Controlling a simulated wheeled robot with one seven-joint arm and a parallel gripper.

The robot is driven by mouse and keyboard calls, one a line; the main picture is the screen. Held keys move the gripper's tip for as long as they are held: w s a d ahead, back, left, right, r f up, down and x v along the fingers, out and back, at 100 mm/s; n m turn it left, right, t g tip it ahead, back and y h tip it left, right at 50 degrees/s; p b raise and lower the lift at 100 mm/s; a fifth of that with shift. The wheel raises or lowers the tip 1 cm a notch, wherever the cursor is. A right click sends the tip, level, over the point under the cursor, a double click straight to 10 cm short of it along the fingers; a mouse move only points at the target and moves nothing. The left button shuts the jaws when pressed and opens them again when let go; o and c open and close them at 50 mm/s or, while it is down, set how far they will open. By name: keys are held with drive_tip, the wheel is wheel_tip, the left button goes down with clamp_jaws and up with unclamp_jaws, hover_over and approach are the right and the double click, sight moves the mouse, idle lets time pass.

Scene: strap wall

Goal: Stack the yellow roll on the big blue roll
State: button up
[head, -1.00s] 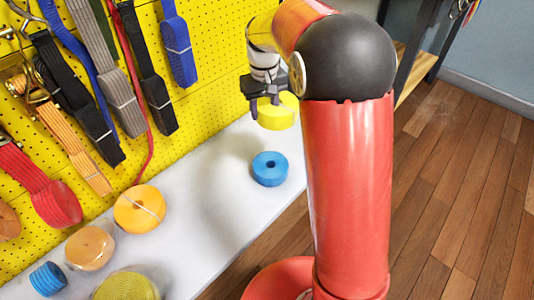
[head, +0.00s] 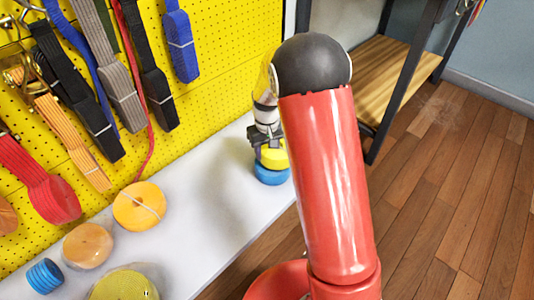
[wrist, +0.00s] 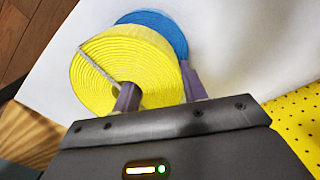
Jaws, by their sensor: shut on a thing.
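The yellow roll (head: 274,158) is held by my gripper (head: 262,150), which is shut on its wall. In the wrist view one finger of my gripper (wrist: 158,90) is inside the roll's centre and the other is at its outer side. The big blue roll (head: 271,174) lies flat on the white bench, directly below the yellow roll. In the wrist view the blue roll (wrist: 160,24) shows past the far edge of the yellow roll (wrist: 110,66), which hides most of it. I cannot tell whether the two rolls touch.
The white bench (head: 210,215) runs along a yellow pegboard (head: 215,60) hung with straps. An orange roll (head: 139,207), a tan roll (head: 88,246), a small blue roll (head: 45,276) and an olive-yellow roll (head: 122,286) sit at the near left. The bench between them and the stack is clear.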

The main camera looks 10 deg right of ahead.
drive_tip(key=shift+f, duration=0.65)
drive_tip(key=shift+f, duration=0.15)
drive_tip(key=o, duration=1.2)
